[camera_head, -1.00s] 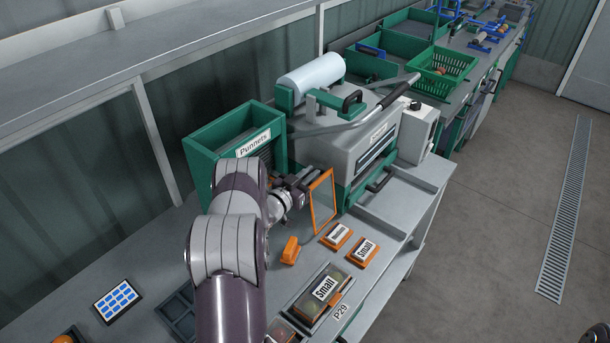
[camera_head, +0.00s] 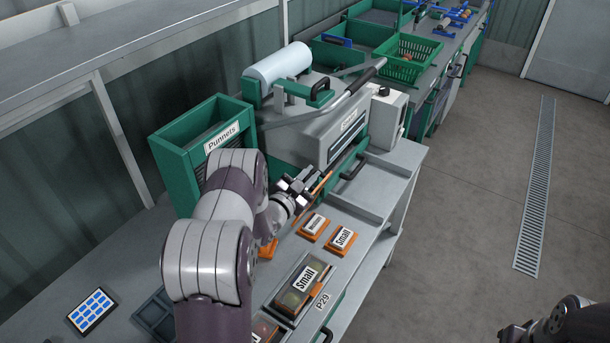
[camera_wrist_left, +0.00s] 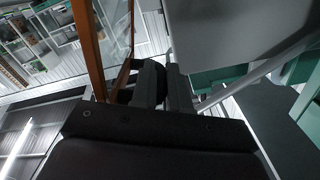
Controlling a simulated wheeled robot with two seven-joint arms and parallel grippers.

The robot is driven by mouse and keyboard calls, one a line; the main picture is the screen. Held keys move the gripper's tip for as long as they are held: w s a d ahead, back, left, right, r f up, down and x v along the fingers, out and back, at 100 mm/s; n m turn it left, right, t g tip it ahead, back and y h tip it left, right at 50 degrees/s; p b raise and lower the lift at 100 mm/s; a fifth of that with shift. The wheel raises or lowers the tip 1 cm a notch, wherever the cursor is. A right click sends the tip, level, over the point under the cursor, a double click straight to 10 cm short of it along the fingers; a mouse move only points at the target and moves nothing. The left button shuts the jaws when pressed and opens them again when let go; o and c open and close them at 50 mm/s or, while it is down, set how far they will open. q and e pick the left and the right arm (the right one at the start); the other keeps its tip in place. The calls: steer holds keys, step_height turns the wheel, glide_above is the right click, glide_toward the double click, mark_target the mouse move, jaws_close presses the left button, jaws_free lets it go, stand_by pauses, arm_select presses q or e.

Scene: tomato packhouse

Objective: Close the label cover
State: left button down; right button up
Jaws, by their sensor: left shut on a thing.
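The label cover (camera_head: 323,184) is an orange-framed panel beside the front of the grey machine. It stands raised and shows as a narrow, nearly edge-on strip in the head view. In the left wrist view its orange frame (camera_wrist_left: 88,48) rises left of the fingers. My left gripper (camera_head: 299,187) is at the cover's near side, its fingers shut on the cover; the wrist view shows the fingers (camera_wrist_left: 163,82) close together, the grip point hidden. My right gripper (camera_head: 556,322) is at the bottom right corner, far from the cover, dark and cut off.
Orange-edged label blocks (camera_head: 341,239) lie on the bench near the cover. A packed punnet (camera_head: 303,285) marked Small lies nearer, with a tablet (camera_head: 91,311) at left. The green Punnets bin (camera_head: 180,165) and grey machine (camera_head: 318,140) stand close to my left arm.

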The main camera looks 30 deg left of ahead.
stand_by(0.3)
arm_select(q)
steer(key=c, duration=1.4)
jaws_free()
steer(key=shift+s, duration=0.1)
steer(key=s+a+b, duration=0.1)
steer(key=s+b, duration=0.1)
steer(key=s, duration=1)
steer(key=shift+s+b, duration=0.25)
steer(key=shift+b, duration=0.15)
